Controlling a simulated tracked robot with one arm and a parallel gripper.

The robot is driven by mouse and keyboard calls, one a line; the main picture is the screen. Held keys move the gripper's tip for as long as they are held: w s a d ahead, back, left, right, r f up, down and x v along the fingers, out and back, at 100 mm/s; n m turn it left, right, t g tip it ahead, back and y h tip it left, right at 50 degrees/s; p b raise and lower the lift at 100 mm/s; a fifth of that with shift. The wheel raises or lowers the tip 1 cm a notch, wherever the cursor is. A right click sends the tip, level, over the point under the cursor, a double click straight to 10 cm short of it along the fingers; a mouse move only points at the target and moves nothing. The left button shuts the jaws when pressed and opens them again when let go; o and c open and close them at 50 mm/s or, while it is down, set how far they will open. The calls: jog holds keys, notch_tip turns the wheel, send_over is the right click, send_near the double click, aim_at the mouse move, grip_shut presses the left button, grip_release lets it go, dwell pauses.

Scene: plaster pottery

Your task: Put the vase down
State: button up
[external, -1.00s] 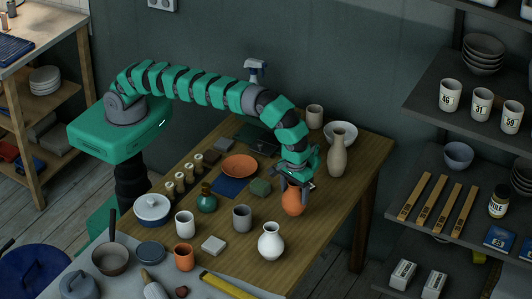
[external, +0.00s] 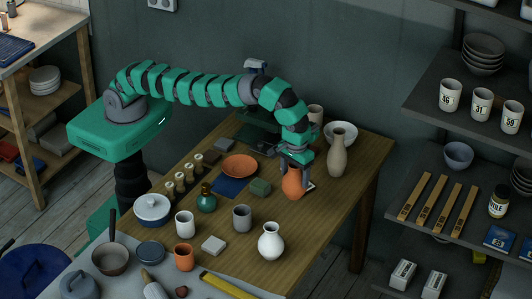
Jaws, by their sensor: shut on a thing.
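An orange terracotta vase (external: 293,186) is at the right part of the wooden table (external: 322,222). My gripper (external: 294,168) comes down on it from above and is shut on its upper part, hiding the neck and rim. The vase looks close to upright. I cannot tell whether its base touches the table or hangs just above it.
A tall beige vase (external: 337,152) stands close on the right, with a white bowl (external: 341,132) behind. A green block (external: 260,187) and orange plate (external: 239,166) lie left. A grey cup (external: 242,218) and white vase (external: 270,241) stand in front. The table's right front is bare.

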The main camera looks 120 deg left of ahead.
jog(key=shift+s+a+r, duration=0.25)
jog(key=shift+a+r, duration=0.15)
jog(key=s+a+r+b, duration=0.3)
jog(key=s+a+b, duration=0.1)
jog(key=s, duration=0.4)
jog(key=s+a+f+m+b, duration=0.1)
jog(key=s+a+f+b, duration=0.1)
jog(key=s, duration=1)
jog(key=s+a+f+b, duration=0.2)
jog(key=s+f, duration=0.1)
jog(key=s, duration=0.8)
jog(key=s+a+f+m+b, duration=0.1)
jog(key=s+f, duration=0.1)
jog(key=s, duration=1)
jog(key=shift+n, duration=0.3)
jog(key=w+f+b, duration=0.1)
jog(key=w, duration=0.4)
jog(key=w+a+f+b, duration=0.1)
jog(key=w+f, duration=0.1)
jog(key=w, duration=0.3)
jog(key=w+a+f+b, duration=0.1)
jog(key=w+f+b, duration=0.1)
jog(key=w, duration=0.3)
jog(key=shift+w+f, duration=0.25)
jog(key=shift+w, duration=0.1)
jog(key=shift+r, duration=0.1)
jog(key=shift+f, duration=0.55)
jog(key=o, duration=1.1)
